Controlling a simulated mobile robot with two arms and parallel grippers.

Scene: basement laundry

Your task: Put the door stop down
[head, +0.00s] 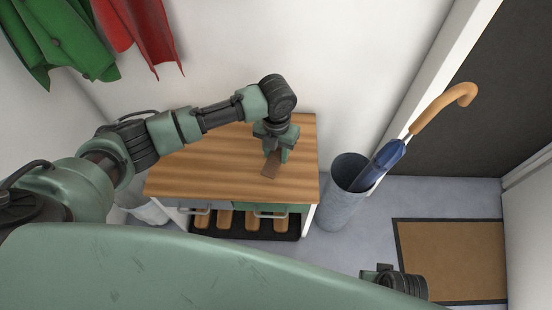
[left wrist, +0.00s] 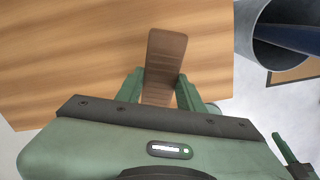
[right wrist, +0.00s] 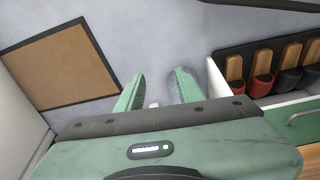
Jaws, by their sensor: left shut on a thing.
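The door stop is a brown wooden wedge (head: 271,166) at the bench top's right part in the head view. My left gripper (head: 276,150) points down and is shut on it. In the left wrist view the door stop (left wrist: 165,55) sticks out beyond the fingers of the left gripper (left wrist: 160,92), over the wood-grain bench top (head: 215,165). I cannot tell whether it touches the wood. My right gripper (right wrist: 158,92) is open, with its fingers apart above the grey floor. In the head view only part of the right wrist shows at the bottom.
A grey bin (head: 342,195) with a blue umbrella (head: 378,165) stands right of the bench. Slippers (head: 225,219) sit on a dark tray below. A brown doormat (head: 450,260) lies on the floor at right. Green and red coats hang at upper left. Much bench top is clear.

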